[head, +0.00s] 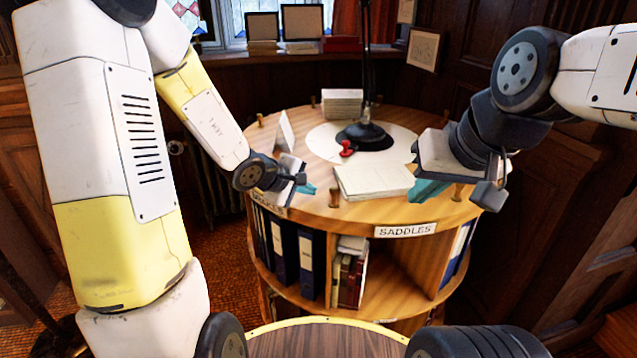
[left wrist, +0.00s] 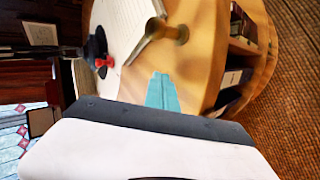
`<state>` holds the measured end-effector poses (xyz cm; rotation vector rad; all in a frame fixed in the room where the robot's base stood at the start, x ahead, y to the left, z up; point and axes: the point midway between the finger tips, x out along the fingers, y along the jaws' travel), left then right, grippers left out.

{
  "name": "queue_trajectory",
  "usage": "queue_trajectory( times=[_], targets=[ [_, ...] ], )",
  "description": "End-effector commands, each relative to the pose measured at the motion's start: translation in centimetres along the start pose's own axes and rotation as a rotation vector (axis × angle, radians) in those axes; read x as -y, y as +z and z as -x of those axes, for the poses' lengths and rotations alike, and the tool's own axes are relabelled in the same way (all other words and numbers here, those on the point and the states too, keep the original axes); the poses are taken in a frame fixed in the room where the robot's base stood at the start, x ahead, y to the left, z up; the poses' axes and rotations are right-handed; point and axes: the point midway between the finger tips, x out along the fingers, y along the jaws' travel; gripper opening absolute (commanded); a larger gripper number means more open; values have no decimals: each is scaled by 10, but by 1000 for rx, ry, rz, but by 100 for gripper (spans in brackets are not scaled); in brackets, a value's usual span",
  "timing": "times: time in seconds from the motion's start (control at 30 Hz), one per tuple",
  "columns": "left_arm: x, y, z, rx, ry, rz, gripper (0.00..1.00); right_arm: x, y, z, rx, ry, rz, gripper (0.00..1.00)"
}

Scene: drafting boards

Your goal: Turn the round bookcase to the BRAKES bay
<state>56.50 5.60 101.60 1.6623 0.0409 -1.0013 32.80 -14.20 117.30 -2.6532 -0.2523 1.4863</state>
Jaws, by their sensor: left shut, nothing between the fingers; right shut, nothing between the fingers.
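The round wooden bookcase (head: 300,222) stands in front of me, with a SADDLES label (head: 405,230) on its rim, facing front and right of centre. Another label (head: 268,204) on the rim at the left is partly hidden by my left gripper; I cannot read it surely. Upright wooden pegs stand around the top's edge; one (head: 334,197) is just right of my left gripper (head: 306,189). In the left wrist view, the shut teal fingertips (left wrist: 162,92) are apart from the peg (left wrist: 168,33). My right gripper (head: 428,190) is shut near another peg (head: 457,191) at the right.
On top are a stack of paper (head: 375,181), a red stamp (head: 347,148), a black lamp (head: 365,134), a folded card (head: 284,131) and more papers (head: 342,102). Binders (head: 306,262) and books (head: 350,278) fill the left bays. A wooden round edge (head: 320,340) is nearest me.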

Motion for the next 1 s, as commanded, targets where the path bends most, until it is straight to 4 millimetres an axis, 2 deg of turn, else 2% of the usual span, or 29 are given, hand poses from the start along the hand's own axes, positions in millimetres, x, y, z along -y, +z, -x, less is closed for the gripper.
queue_trajectory(
  times=[0.03,0.23,0.37,0.73,1.0],
  targets=[
    [-2,9,-2,-1,0,1,0,0,0,0,0,0,0,0],
    [-4,32,-5,-21,0,16,0,0,0,0,0,0,0,0],
    [-5,39,-6,-32,-1,25,0,0,0,0,0,0,0,0],
    [-5,41,-7,-37,-1,29,0,0,0,0,0,0,0,0],
    [-11,69,-15,-51,0,39,0,0,0,0,0,0,0,0]
  ],
)
